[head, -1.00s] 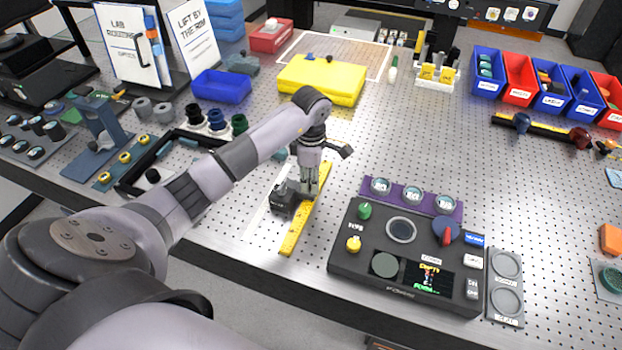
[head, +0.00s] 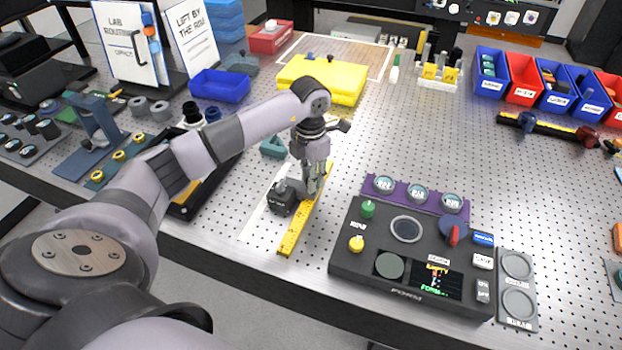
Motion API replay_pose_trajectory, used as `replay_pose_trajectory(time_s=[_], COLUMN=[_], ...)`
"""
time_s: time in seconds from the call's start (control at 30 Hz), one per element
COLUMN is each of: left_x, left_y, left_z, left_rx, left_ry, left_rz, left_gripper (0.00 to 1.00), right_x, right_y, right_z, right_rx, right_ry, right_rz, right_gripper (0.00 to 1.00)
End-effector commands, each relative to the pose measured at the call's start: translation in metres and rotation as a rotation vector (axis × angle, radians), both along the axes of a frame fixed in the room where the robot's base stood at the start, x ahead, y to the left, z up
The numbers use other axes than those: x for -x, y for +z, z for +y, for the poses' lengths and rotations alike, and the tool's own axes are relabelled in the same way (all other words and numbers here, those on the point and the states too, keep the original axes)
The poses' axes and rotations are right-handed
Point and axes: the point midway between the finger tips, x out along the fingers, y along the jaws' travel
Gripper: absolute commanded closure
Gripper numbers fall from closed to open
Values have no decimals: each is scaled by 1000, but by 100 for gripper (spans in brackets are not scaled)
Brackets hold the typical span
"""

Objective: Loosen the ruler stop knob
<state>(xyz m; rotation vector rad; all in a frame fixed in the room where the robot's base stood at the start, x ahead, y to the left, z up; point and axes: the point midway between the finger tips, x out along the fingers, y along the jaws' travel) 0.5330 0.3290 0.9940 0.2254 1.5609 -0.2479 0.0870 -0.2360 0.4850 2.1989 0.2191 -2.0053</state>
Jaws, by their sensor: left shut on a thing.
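The yellow ruler (head: 293,236) lies on the perforated metal bench, beside a pale strip. A small black stop block (head: 281,201) sits at the ruler's left edge. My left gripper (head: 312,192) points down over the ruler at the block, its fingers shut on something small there. I take this to be the stop knob, but the fingers hide most of it. My right gripper is not in view.
A black instrument console (head: 400,285) with knobs and a small screen stands to the right. A yellow block (head: 322,78) lies behind my gripper. A blue tray (head: 220,86) stands at the back left. The bench right of centre is mostly clear.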

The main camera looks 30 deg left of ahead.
Motion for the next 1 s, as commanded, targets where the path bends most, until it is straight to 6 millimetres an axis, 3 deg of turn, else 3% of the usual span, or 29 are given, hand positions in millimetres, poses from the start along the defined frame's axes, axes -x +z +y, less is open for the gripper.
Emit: replay_pose_trajectory(time_s=[0.5, 1.0], left_x=[0, 0], left_y=[0, 1], left_z=[0, 0], left_rx=[-1, 1], left_ry=[454, 653], left_rz=[-2, -2], left_gripper=[100, 100], right_x=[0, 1], right_y=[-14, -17], right_z=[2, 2], right_rx=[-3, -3], right_ry=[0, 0], right_rz=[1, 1], right_gripper=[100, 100])
